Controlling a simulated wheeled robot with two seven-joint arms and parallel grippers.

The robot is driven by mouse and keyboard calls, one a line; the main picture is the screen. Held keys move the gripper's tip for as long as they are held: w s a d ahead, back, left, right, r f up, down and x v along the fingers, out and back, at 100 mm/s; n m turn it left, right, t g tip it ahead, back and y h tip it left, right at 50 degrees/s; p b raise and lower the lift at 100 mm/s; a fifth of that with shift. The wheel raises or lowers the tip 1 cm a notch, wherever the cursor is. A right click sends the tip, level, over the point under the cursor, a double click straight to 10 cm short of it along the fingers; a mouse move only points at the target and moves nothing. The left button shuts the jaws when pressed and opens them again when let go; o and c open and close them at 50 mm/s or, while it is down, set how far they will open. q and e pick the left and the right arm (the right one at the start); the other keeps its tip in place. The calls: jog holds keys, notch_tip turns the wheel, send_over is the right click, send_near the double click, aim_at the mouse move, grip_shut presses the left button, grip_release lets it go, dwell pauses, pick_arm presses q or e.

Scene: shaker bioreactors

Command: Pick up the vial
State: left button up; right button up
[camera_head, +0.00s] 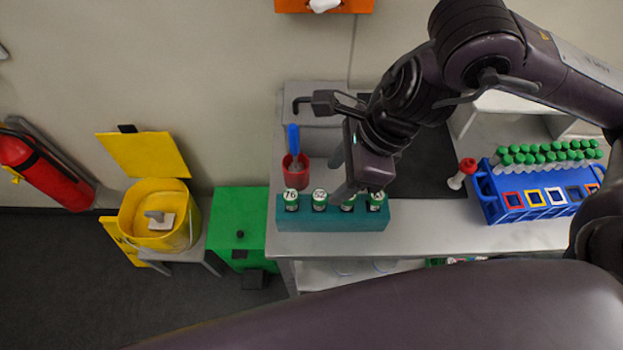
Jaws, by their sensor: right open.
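A teal rack (333,224) stands at the front left of the metal bench and holds several green vials with numbered white tops. The leftmost vial (291,200) reads 76 and the one beside it (319,199) reads 52. The third vial (347,204) is partly hidden by a finger, and the rightmost vial (376,201) sits close to the gripper body. My right gripper (341,177) is open over the rack, its fingers pointing down near the second and third vials. Whether a finger touches a vial I cannot tell. My left gripper is out of view.
A red cup (295,172) with a blue-handled tool stands behind the rack. A red-capped tube (462,173) stands to the right, beside a blue rack (530,205) of green-capped tubes. A green bin (240,225) and yellow bin (160,213) stand left of the bench.

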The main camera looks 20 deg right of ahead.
aim_at(320, 194)
jog(key=shift+w+a+f, duration=0.2)
jog(key=shift+f, duration=0.3)
jog(key=shift+a+f, duration=0.15)
jog(key=shift+f, duration=0.2)
jog(key=shift+s+a+f+p, duration=0.35)
jog(key=shift+f+p, duration=0.05)
jog(key=shift+f, duration=0.1)
jog(key=x, duration=0.2)
jog(key=p+x, duration=0.1)
jog(key=shift+w+a+f, duration=0.15)
jog(key=shift+w+f, duration=0.15)
jog(key=shift+f, duration=0.05)
jog(key=shift+w+f, duration=0.1)
jog(key=shift+f, duration=0.2)
jog(key=shift+a, duration=0.1)
grip_shut()
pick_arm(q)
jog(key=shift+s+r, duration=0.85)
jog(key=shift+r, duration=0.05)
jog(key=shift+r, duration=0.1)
pick_arm(e)
jog(key=shift+r, duration=0.15)
